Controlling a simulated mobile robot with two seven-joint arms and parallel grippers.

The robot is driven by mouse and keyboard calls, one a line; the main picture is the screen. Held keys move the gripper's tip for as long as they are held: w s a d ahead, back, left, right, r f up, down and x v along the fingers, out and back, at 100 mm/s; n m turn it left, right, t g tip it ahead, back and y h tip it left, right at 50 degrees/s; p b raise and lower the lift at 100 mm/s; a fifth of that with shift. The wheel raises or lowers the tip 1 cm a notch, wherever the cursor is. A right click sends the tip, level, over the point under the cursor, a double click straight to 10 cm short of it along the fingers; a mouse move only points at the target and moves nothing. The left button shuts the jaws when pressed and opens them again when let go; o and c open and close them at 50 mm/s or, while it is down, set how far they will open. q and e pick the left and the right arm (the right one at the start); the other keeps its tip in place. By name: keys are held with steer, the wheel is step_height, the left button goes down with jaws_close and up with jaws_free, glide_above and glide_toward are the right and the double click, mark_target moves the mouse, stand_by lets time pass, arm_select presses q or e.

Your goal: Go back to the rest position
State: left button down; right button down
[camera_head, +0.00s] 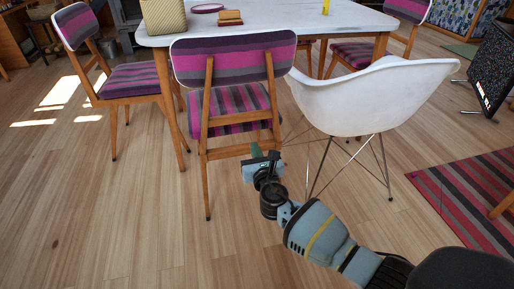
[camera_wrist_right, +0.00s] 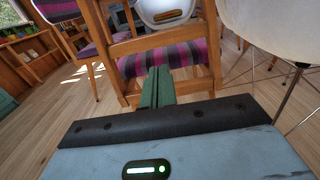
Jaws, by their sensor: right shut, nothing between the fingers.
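My right gripper (camera_head: 256,150) reaches forward from the lower right in the head view. It is low in front of a wooden chair with a pink, purple and grey striped seat (camera_head: 236,108). In the right wrist view its green fingers (camera_wrist_right: 158,86) are together with nothing between them, pointing at the same chair's striped seat (camera_wrist_right: 165,58). I cannot tell whether the gripper touches the chair. My left gripper does not show in either view.
A white table (camera_head: 270,20) stands behind the chair with a woven basket (camera_head: 163,16) on it. A white shell chair (camera_head: 370,98) on thin metal legs stands close on the right. A striped rug (camera_head: 470,195) lies further right. The wooden floor at the left is clear.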

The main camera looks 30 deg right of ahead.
steer(key=shift+s+a, duration=0.1)
steer(key=shift+s, duration=0.2)
